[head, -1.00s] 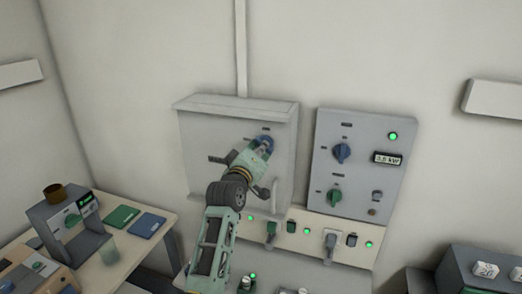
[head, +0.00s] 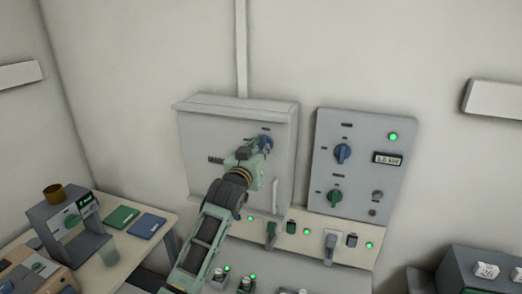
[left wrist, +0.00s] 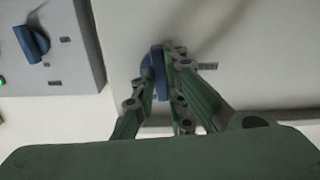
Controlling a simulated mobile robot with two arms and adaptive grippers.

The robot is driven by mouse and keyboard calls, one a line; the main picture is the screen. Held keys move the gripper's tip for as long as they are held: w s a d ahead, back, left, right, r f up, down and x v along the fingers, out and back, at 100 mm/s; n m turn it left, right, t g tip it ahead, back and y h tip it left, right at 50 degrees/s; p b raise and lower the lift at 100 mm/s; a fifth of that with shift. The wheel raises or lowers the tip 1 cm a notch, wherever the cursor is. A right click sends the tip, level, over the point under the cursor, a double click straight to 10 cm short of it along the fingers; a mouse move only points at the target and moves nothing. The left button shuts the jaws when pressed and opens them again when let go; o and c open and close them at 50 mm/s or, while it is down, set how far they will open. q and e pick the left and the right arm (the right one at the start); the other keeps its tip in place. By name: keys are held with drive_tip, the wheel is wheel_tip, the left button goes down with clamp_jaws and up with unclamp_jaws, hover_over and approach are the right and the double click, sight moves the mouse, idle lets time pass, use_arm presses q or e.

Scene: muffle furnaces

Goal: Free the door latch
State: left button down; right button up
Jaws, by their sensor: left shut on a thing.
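The grey wall cabinet (head: 200,130) has a closed door with a blue latch knob (head: 266,142) on its upper right part. My left gripper (head: 259,151) reaches up to the door and is shut on this knob. In the left wrist view, the blue knob (left wrist: 157,68) sits between the green fingers of the left gripper (left wrist: 161,80). The fingers hide part of the knob, so its exact angle is hard to tell. My right gripper is not in view.
A grey control panel (head: 377,150) with a blue knob, a green knob and a display stands right of the cabinet. Switches and green lights line the strip (head: 310,242) below. A bench (head: 120,255) with small devices is at left. A dark box (head: 468,268) is at lower right.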

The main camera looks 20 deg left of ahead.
use_arm(q)
drive_tip(key=shift+m, duration=0.6)
drive_tip(key=c, duration=1.8)
unclamp_jaws()
drive_tip(key=s, duration=1.2)
drive_tip(key=shift+a, duration=0.2)
